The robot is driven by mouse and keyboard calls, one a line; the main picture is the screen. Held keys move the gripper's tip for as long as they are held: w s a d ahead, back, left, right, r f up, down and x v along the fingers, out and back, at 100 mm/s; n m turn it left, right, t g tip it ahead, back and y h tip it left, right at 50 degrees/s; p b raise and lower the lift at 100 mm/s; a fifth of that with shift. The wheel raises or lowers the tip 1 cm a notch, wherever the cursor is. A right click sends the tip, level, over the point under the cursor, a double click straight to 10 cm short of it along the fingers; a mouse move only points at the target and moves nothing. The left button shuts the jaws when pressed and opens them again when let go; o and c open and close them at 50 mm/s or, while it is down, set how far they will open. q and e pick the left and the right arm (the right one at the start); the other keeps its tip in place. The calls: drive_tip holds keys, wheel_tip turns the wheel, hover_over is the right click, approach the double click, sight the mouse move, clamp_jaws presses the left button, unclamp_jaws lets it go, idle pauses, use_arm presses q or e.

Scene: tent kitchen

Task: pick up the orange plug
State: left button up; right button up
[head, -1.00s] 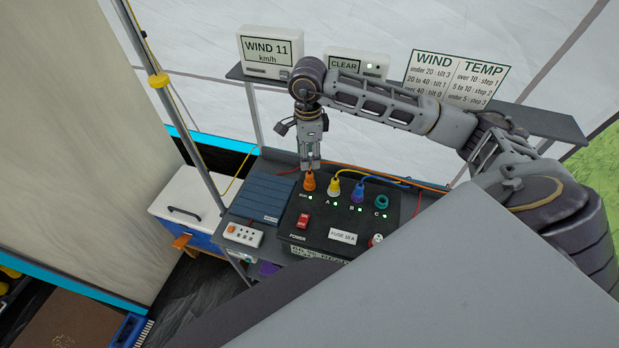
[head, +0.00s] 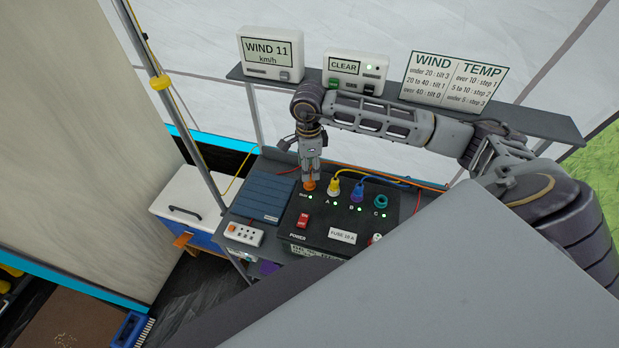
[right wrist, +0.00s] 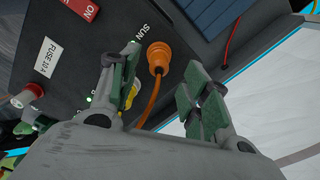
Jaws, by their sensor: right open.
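The orange plug (head: 308,184) stands in the socket marked SUN on the black power box (head: 322,262), with its orange cord trailing behind. My right gripper (head: 311,176) is right above the plug in the head view and covers its upper part. In the right wrist view the plug (right wrist: 158,56) shows between and just beyond the two open fingers (right wrist: 163,88). The fingers are apart from each other, one on each side of the plug and cord. Whether a finger touches the plug I cannot tell. My left gripper is not in view.
A yellow plug (head: 334,186) and a blue plug (head: 357,191) sit close to the right of the orange one, beside an empty-looking teal socket (head: 381,201). A red power switch (head: 303,221) lies in front. A shelf (head: 535,119) with displays runs behind.

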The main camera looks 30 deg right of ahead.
drive_tip(key=shift+d+f+p, duration=0.1)
drive_tip(key=shift+f+p, duration=0.5)
drive_tip(key=shift+f, duration=1.6)
drive_tip(key=shift+c, duration=0.5)
clamp_jaws()
